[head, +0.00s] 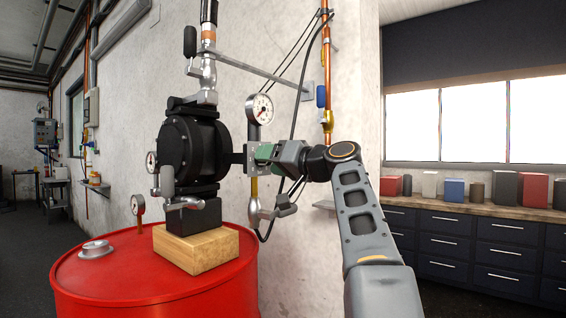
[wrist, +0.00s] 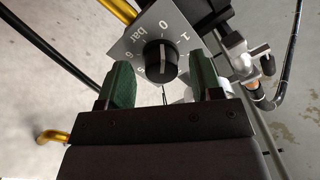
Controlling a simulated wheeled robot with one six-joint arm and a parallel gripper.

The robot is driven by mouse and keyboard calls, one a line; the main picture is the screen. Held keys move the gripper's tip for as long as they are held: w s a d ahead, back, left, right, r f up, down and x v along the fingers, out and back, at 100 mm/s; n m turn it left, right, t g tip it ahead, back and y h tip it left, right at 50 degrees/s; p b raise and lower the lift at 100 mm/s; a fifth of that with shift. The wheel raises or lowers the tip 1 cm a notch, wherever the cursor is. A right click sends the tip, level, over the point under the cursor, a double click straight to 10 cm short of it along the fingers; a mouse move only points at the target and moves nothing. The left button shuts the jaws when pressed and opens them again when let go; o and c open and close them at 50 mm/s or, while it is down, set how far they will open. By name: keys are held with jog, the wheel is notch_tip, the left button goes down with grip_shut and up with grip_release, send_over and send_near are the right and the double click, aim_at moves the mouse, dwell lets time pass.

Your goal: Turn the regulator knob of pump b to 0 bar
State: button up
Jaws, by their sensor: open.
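The regulator knob (wrist: 157,62) is black and round with a white line, on a grey dial plate (wrist: 132,45) marked "0 bar", "1" and other figures. The line runs along the knob's face; which figure it points at is hard to tell. My gripper (wrist: 163,82) is open, its green fingers to the left and right of the knob, their tips close to its near end. In the head view my gripper (head: 262,153) is at the regulator, beside the black pump (head: 190,148), and hides the knob. A round white gauge (head: 262,109) sits just above it.
The pump stands on a wooden block (head: 197,249) on a red drum (head: 155,275). A valve with a grey handle (head: 270,211) hangs below my gripper. A copper pipe with a blue-handled valve (head: 321,97) runs up the wall behind. Cabinets (head: 470,245) stand at right.

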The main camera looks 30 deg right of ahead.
jog(key=b+v, duration=0.1)
jog(key=v, duration=1.2)
jog(key=shift+s+d, duration=0.15)
jog(key=shift+s, duration=0.15)
jog(key=shift+w, duration=0.1)
jog(key=w+a+f+m+g+h+p, duration=0.35)
jog(key=a+f+g+p, duration=0.25)
jog(key=a+f+p, duration=0.5)
jog(key=s+a+f+n+g+h+p, duration=0.2)
jog(key=s+f+p, duration=0.3)
jog(key=f, duration=0.3)
jog(key=s+a+f+n+g+h+p, duration=0.2)
jog(key=s+a+f+g+p, duration=0.2)
jog(key=s+f+p, duration=0.2)
jog(key=shift+s+f+n+g, duration=0.4)
jog(key=shift+s+f, duration=0.35)
jog(key=shift+f, duration=0.25)
jog(key=shift+h, duration=0.25)
jog(key=shift+c, duration=0.2)
